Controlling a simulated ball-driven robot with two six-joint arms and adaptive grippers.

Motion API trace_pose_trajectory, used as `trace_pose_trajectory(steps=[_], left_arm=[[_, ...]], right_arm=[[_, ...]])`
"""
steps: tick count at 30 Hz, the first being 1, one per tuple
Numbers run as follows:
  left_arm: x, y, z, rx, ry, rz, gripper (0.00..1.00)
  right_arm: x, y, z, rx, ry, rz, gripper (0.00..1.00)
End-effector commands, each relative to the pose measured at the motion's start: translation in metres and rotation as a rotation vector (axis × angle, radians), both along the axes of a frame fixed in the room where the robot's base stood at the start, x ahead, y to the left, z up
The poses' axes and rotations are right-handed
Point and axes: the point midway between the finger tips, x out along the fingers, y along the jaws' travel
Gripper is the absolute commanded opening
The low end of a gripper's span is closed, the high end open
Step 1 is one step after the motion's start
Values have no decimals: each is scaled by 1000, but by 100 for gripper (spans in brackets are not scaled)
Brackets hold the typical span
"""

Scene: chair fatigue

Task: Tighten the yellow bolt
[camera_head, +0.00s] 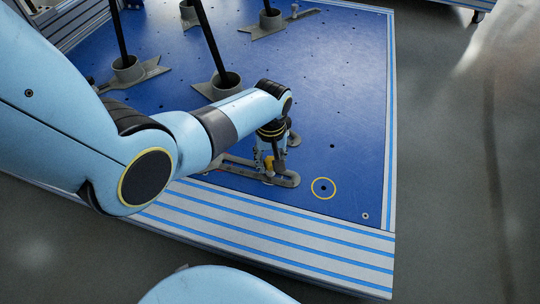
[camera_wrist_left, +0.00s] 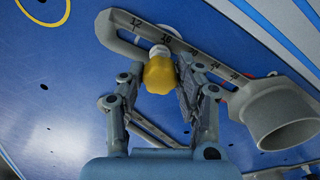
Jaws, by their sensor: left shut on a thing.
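The yellow bolt (camera_wrist_left: 159,76) is a lumpy yellow knob on a pale shank, seen in the left wrist view between the fingers of my left gripper (camera_wrist_left: 160,88). The shank meets the slot of a grey slotted bracket (camera_wrist_left: 128,43) with number marks. In the head view the yellow bolt (camera_head: 269,166) is small and partly hidden by the fingers. My left gripper (camera_head: 266,162) points down over the bracket (camera_head: 288,181) there and is shut on the bolt. My right gripper is not in view.
The blue platform (camera_head: 330,110) has small holes, a yellow ring mark (camera_head: 323,188) right of the bracket, and a striped edge (camera_head: 270,228). A grey cup (camera_wrist_left: 280,115) joins the bracket. Several black poles (camera_head: 208,40) stand in similar cups at the back. The platform's right side is clear.

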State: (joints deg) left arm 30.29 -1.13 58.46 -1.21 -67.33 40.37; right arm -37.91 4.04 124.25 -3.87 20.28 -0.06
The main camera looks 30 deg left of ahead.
Motion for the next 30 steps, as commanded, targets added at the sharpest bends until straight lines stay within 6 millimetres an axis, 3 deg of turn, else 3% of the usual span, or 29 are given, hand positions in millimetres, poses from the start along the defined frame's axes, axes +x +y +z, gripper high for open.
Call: trace_pose_trajectory(steps=[4, 11, 20, 30], left_arm=[[0, 0, 2, 1, -1, -67, 0], [1, 0, 2, 1, -3, -331, 0], [0, 0, 0, 1, -2, -361, 0], [0, 0, 1, 2, -3, -700, 0]], right_arm=[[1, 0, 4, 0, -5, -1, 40], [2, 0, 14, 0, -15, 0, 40], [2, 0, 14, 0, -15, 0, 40], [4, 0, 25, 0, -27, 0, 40]])
